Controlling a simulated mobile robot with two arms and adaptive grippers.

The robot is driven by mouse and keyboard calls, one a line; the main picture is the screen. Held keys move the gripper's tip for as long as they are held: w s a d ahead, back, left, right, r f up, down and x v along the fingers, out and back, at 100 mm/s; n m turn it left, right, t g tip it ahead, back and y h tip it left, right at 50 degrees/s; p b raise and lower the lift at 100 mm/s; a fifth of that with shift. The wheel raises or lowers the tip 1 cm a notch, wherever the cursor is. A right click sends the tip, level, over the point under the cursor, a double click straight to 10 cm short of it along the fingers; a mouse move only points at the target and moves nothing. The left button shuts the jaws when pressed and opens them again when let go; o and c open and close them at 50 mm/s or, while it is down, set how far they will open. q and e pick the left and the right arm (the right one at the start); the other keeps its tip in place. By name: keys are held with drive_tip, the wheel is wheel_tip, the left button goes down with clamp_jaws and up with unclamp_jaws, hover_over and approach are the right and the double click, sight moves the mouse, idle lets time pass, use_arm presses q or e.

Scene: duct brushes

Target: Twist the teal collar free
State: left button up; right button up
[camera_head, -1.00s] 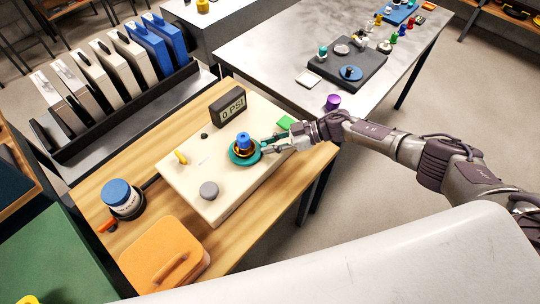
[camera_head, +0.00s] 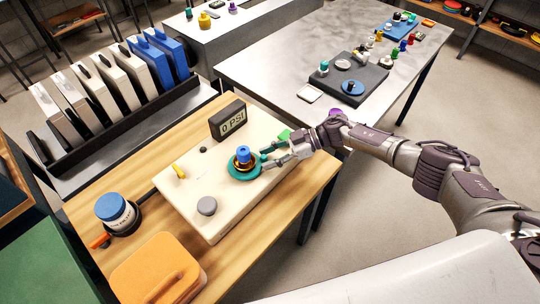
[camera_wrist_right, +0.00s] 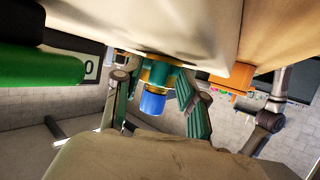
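The teal collar (camera_head: 239,172) is a flat ring around a brass fitting (camera_head: 242,161) topped by a blue cap (camera_head: 243,151), on a cream panel (camera_head: 224,217). In the right wrist view the teal collar (camera_wrist_right: 156,74) and blue cap (camera_wrist_right: 152,103) appear between the fingers, further off. My right gripper (camera_head: 264,160) reaches in from the right, fingertips at the collar's right edge. In the wrist view its green-padded fingers (camera_wrist_right: 160,98) are spread with a gap between them. Contact with the collar cannot be told. My left gripper is not in view.
A gauge reading 0 PSI (camera_head: 228,120) stands behind the collar. A blue-lidded jar (camera_head: 117,213) and an orange case (camera_head: 158,270) sit on the wooden table.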

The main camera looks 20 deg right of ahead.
drive_tip(key=shift+d, duration=0.2)
drive_tip(key=w+v, duration=0.1)
drive_tip(key=v, duration=1)
drive_tip(key=shift+s+d+r, duration=0.25)
drive_tip(key=shift+s, duration=0.25)
